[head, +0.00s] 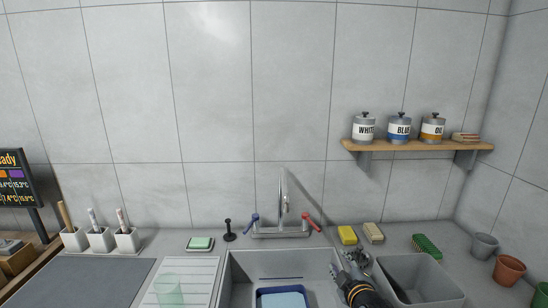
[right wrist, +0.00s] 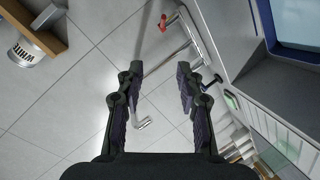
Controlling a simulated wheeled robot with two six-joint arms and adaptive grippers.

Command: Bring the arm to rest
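My right gripper (head: 356,262) is over the right side of the sink (head: 235,270), its arm coming up from the bottom edge in the head view. In the right wrist view the two fingers of the right gripper (right wrist: 158,80) stand apart with nothing between them. The faucet (head: 283,205) shows beyond it, with a blue handle on the left and a red handle (head: 312,222) on the right. The faucet also shows behind the fingers in the right wrist view (right wrist: 168,60). My left gripper is not in view.
A blue tub (head: 262,298) sits in the sink. A grey bin (head: 432,290) stands right of my arm. Yellow and tan sponges (head: 347,235) and a green brush (head: 427,246) lie behind it. A green glass (head: 168,290) stands on the drainboard. A shelf (head: 420,146) holds labelled jars.

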